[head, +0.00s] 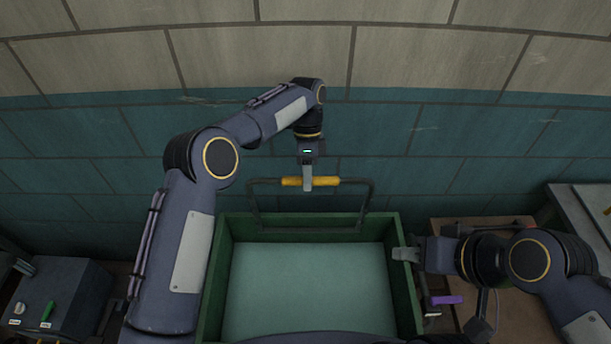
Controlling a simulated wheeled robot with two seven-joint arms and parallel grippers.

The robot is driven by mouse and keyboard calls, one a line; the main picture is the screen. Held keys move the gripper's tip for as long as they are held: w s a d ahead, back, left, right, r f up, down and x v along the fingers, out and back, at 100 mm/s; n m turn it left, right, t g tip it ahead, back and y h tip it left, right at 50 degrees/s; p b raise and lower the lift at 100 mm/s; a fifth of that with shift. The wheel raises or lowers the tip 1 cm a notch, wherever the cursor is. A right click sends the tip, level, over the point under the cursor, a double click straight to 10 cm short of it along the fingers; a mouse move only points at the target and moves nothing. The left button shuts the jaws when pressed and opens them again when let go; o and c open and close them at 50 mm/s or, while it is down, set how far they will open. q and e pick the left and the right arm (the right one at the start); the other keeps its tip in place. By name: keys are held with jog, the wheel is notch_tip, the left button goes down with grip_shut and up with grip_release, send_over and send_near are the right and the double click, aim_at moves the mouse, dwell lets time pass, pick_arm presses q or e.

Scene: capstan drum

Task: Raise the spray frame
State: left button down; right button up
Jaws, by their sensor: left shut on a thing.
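The spray frame (369,199) is a dark bar loop with a yellow grip (328,182) along its top. It stands above the back edge of a green tank (226,245). My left gripper (308,184) comes down from above and is shut on the yellow grip near its middle, its fingers covering part of it. My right gripper (404,254) is at the tank's right wall, pointing left. Whether its fingers are open or shut cannot be made out.
The tank holds a flat pale green surface (305,290). A grey box with a green lever (48,309) stands at lower left. A brown board (450,232) with a purple-handled item (446,300) lies right of the tank. A tiled wall (440,130) closes the back.

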pick_arm(q)
jog(key=shift+a+f, duration=0.2)
jog(key=shift+f, duration=0.3)
pick_arm(e)
jog(key=shift+f, duration=0.1)
pick_arm(q)
jog(key=c, duration=1.6)
grip_release()
jog(key=o, duration=0.4)
jog(key=shift+w, duration=0.2)
jog(key=shift+c, duration=0.2)
jog(key=shift+s+d+r, duration=0.15)
jog(key=shift+r, duration=0.05)
pick_arm(e)
jog(key=shift+w, duration=0.15)
